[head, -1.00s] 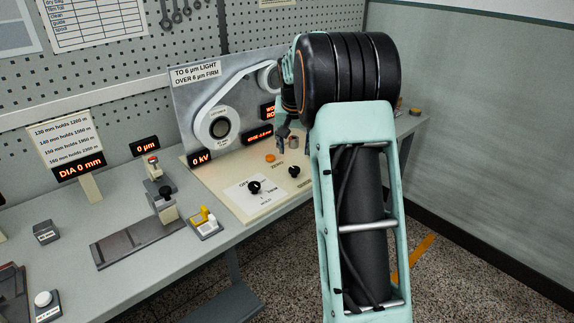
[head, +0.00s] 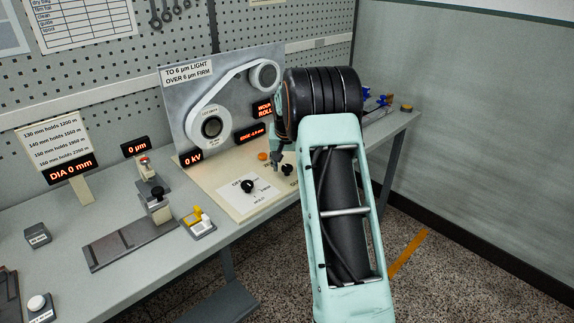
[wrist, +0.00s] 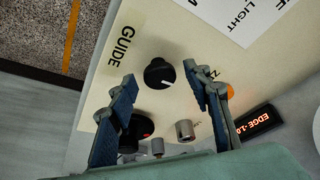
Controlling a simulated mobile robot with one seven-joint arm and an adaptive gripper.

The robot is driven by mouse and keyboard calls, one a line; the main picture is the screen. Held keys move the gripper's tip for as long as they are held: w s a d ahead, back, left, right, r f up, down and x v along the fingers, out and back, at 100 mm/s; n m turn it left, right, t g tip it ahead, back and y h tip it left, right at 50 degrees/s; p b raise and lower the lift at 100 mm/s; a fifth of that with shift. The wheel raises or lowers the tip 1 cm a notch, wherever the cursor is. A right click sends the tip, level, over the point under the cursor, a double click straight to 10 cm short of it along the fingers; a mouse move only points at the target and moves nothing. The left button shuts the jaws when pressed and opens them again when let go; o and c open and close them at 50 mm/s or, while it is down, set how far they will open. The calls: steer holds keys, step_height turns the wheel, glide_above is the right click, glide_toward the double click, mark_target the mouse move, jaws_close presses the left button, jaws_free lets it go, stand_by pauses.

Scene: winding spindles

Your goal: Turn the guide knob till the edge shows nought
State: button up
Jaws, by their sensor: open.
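The guide knob (wrist: 160,73) is black with a white pointer line and sits beside the printed word GUIDE on the cream panel. It shows in the head view (head: 287,170) just beside my fingertips. My gripper (wrist: 159,72) is open, its two fingers on either side of the knob in the wrist view. I see no finger clearly touching it; I cannot tell whether the tips are around it or still above. The edge display (wrist: 251,124) is lit orange and reads about -1.0; it also shows in the head view (head: 250,135).
A second dark knob (wrist: 136,131) is partly hidden behind my left finger. A silver knob (wrist: 185,130) and an orange button (wrist: 231,93) lie close to the right finger. A speed-style dial (head: 247,186) is on the panel's front left. The sloped roller board (head: 175,90) stands behind.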

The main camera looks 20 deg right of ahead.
steer(key=c, duration=1.1)
steer(key=shift+d+n, duration=0.1)
steer(key=shift+n, duration=0.2)
steer(key=n+y, duration=0.1)
steer(key=n, duration=0.2)
steer(key=shift+d+n+y, duration=0.15)
steer(key=shift+n+y, duration=0.15)
steer(key=shift+n+y+p, duration=0.35)
steer(key=shift+n+y, duration=0.35)
steer(key=shift+n, duration=1.1)
steer(key=o, duration=1.1)
